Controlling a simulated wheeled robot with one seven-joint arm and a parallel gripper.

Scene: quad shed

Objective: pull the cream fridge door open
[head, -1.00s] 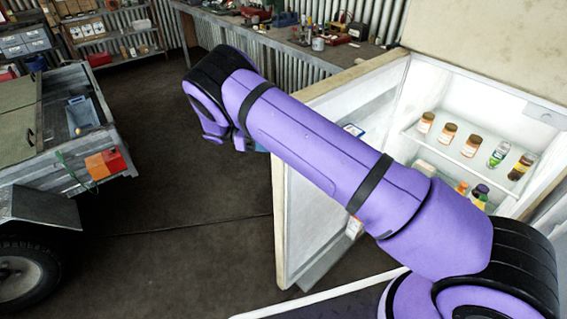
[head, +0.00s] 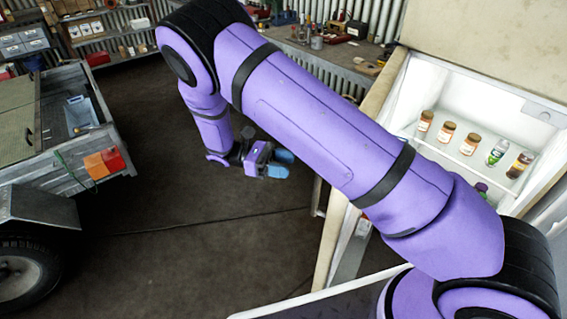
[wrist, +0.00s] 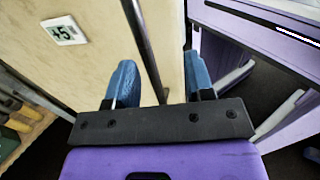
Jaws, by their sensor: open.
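The cream fridge door (head: 338,236) stands ajar, seen nearly edge-on in the head view and partly hidden behind my arm. Its cream outer face (wrist: 88,75) fills the left half of the wrist view, with a small white number label. A dark upright bar handle (wrist: 146,48) runs down that face. My gripper (head: 281,163) is open and empty, on the outer side of the door, left of it. In the wrist view its blue fingertips (wrist: 160,82) lie either side of the handle in the picture; contact and depth cannot be told.
The fridge interior (head: 480,110) shows jars and bottles on a shelf. A workbench with tools (head: 325,50) stands behind. A trailer (head: 60,140) is on the left. The dark floor (head: 180,240) between trailer and door is clear.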

